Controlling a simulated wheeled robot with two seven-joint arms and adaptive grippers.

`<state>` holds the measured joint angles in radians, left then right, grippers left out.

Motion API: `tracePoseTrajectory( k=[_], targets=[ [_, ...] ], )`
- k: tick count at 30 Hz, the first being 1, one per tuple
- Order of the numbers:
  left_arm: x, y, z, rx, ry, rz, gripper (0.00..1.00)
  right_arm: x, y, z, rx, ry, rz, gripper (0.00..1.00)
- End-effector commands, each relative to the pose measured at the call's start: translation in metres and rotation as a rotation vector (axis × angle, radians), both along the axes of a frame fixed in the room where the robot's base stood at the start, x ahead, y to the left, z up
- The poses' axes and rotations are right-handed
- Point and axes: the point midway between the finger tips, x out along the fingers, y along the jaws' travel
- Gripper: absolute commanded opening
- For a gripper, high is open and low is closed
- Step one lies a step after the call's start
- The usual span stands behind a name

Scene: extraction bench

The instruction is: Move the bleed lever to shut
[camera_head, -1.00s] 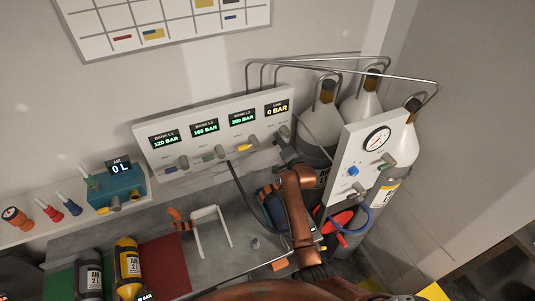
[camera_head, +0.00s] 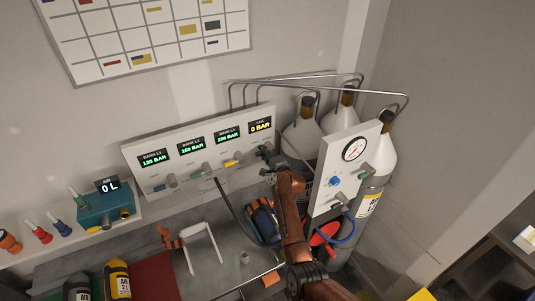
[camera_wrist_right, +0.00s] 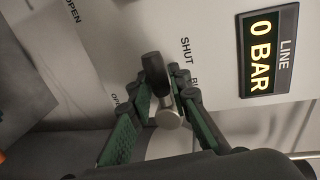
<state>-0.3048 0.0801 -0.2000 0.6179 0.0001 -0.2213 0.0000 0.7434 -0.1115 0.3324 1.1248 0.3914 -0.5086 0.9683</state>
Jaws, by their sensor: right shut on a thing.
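The bleed lever (camera_wrist_right: 154,68) has a dark grip on a silver pivot, on the white panel (camera_head: 187,138) below the LINE display (camera_head: 260,127), which reads 0 BAR. In the right wrist view the LINE display (camera_wrist_right: 268,50) is right of the lever. In the head view my right gripper (camera_head: 268,154) hides most of the lever. My left gripper is not in view.
Several other valves sit along the panel. A gauge panel (camera_head: 330,200) and tall cylinders (camera_head: 301,135) stand close to the right of my arm.

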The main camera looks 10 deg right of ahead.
Motion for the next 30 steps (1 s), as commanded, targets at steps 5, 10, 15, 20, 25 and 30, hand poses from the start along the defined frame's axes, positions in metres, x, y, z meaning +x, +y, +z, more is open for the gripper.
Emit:
tracePoseTrajectory(
  k=[5,10,15,20,25,30],
  targets=[
    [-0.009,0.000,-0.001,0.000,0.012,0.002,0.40,0.001,-0.003,0.004,0.001,-0.006,-0.005,0.00],
    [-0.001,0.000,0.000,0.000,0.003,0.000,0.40,0.001,-0.003,0.004,0.001,-0.007,-0.004,0.19],
    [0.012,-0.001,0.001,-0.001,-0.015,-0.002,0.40,0.001,-0.002,0.003,0.001,-0.005,-0.003,0.30],
    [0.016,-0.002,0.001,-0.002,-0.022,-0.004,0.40,0.000,-0.001,0.002,0.001,-0.003,-0.001,0.36],
    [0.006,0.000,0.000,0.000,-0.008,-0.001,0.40,0.000,-0.001,0.002,0.000,-0.002,-0.001,0.36],
    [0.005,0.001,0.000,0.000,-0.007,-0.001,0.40,-0.007,-0.003,0.003,0.002,-0.004,-0.002,0.36]
  ],
)
